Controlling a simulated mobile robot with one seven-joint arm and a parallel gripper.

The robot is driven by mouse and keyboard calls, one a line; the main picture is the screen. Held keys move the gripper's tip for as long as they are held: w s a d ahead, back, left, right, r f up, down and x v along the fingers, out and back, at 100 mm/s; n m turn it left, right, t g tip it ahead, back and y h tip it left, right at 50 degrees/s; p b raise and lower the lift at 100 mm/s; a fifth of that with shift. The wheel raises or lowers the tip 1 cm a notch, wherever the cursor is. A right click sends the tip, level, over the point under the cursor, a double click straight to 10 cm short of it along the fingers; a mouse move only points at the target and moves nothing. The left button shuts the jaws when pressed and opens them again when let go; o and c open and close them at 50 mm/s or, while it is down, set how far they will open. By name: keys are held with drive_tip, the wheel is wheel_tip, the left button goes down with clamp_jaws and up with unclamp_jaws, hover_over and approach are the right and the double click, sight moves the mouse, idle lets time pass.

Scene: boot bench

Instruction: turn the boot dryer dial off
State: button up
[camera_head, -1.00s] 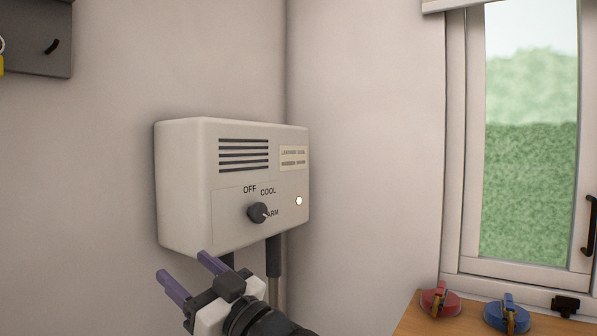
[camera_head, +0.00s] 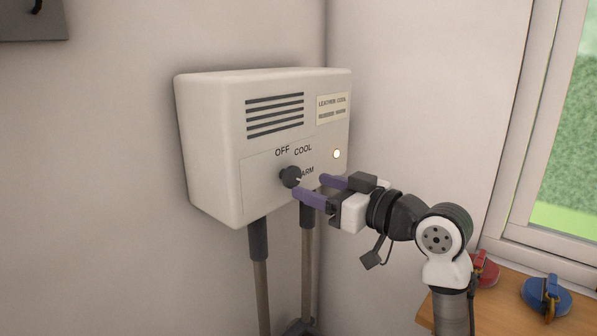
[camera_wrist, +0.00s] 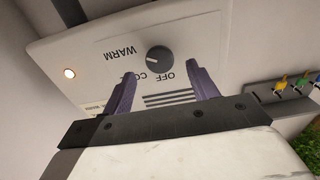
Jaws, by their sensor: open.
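The boot dryer (camera_head: 215,150) is a white wall box with a black dial (camera_head: 290,176) on its front. OFF, COOL and WARM are printed around the dial, and its pointer is toward WARM in the head view. A small lamp (camera_head: 337,154) at the right of the front is lit. My gripper (camera_head: 308,187) is open, its purple fingers just right of and in front of the dial. In the wrist view the dial (camera_wrist: 159,59) shows between and beyond the fingertips (camera_wrist: 160,72), with no finger seen closed on it. Part of WARM is hidden in the head view.
A plate beside the vents reads LEATHER: COOL (camera_head: 332,107). Two pipes (camera_head: 261,290) hang below the box. A wooden bench (camera_head: 570,318) at lower right holds a red item (camera_head: 484,270) and a blue item (camera_head: 546,298).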

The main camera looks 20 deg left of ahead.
sight(295, 180)
drive_tip(key=p+x, duration=0.1)
drive_tip(key=x, duration=0.4)
drive_tip(key=shift+w+a, duration=0.1)
drive_tip(key=shift+a, duration=0.05)
drive_tip(key=c, duration=0.9)
